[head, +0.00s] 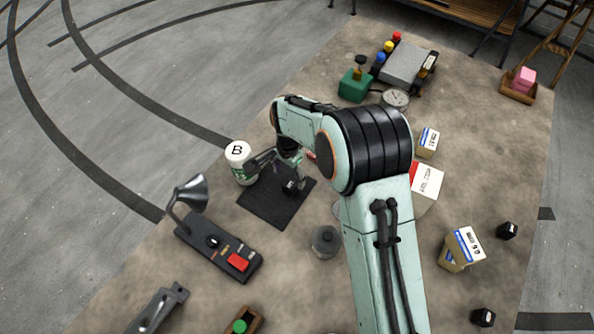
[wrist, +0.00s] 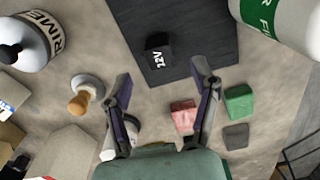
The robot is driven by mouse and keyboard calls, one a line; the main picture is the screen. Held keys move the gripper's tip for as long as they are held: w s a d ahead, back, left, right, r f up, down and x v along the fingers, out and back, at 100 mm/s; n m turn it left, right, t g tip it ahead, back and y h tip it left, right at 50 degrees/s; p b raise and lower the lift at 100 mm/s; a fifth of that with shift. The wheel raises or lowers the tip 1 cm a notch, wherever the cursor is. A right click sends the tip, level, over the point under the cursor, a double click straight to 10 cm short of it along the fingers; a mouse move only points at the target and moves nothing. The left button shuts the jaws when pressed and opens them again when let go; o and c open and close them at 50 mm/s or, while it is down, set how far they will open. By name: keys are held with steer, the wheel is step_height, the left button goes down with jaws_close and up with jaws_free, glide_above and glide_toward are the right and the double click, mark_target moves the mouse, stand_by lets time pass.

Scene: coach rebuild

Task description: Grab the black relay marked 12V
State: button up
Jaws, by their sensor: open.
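The black relay marked 12V (wrist: 158,54) lies on a dark mat (wrist: 205,35) in the wrist view, with its white lettering facing the camera. In the head view, a small black block (head: 291,187) shows on the dark mat (head: 268,208), partly close behind my gripper. My gripper (wrist: 162,86) is open and empty, its two fingers spread to either side below the relay in the wrist picture. The relay lies ahead of the fingertips, roughly between their lines, a little nearer the left one. In the head view, my gripper (head: 279,174) hangs over the mat.
A white bottle with a green label (wrist: 285,22) stands beside the mat; its lid reads B (head: 238,152). A bottle marked PRIME (wrist: 30,42), a wooden-handled stamp (wrist: 82,98) and red (wrist: 184,116) and green (wrist: 239,103) blocks lie around. A lamp (head: 190,194) stands left.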

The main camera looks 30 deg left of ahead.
mark_target(290, 185)
step_height(290, 185, down, 6)
steer(key=shift+f, duration=0.1)
jaws_close()
